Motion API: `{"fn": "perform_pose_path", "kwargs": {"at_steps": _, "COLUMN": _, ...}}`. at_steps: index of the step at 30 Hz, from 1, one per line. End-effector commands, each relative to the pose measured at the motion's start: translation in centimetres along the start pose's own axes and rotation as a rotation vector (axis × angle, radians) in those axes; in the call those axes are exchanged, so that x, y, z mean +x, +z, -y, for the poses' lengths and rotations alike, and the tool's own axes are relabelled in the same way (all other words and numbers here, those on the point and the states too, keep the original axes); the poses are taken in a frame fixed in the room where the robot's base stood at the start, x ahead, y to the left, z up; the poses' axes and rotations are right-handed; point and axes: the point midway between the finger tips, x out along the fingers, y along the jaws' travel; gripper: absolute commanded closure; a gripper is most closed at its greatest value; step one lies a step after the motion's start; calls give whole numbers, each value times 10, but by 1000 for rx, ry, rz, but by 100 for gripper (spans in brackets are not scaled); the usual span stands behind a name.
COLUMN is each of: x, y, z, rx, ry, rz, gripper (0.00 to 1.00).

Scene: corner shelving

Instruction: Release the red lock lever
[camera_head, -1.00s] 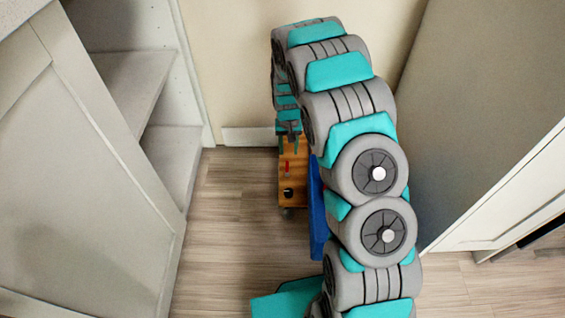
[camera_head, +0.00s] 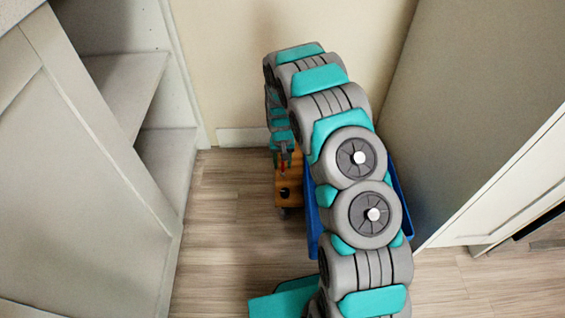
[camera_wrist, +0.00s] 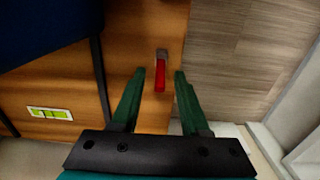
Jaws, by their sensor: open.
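The red lock lever (camera_wrist: 160,76) is upright in the wrist view, set in a grey mount on an orange wooden panel (camera_wrist: 120,62). My gripper (camera_wrist: 159,73) is open, with one green finger on each side of the lever and a gap visible on both sides. Whether the fingers are level with the lever in depth is unclear. In the head view the red lever (camera_head: 283,168) is a small spot just below my gripper (camera_head: 284,152), on the wooden box (camera_head: 289,192). My arm hides much of that box.
A blue bin (camera_head: 314,205) stands beside the wooden box, partly behind my arm. Grey shelves (camera_head: 125,85) are at left and a large grey panel (camera_head: 470,110) at right. Wood floor (camera_head: 225,220) is clear left of the box. A green-and-white label (camera_wrist: 50,113) shows on the wood.

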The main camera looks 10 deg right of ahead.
Motion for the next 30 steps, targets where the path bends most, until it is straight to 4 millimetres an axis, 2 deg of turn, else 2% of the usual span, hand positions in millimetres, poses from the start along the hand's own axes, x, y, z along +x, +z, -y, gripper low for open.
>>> {"fn": "perform_pose_path", "kwargs": {"at_steps": 3, "x": -1, "y": 0, "z": 0, "rx": 0, "ry": 0, "rz": -1, "gripper": 55}}
{"fn": "perform_pose_path", "kwargs": {"at_steps": 15, "x": -1, "y": 0, "z": 0, "rx": 0, "ry": 0, "rz": -1, "gripper": 100}}
{"fn": "perform_pose_path", "kwargs": {"at_steps": 30, "x": 0, "y": -1, "z": 0, "rx": 0, "ry": 0, "rz": 7, "gripper": 100}}
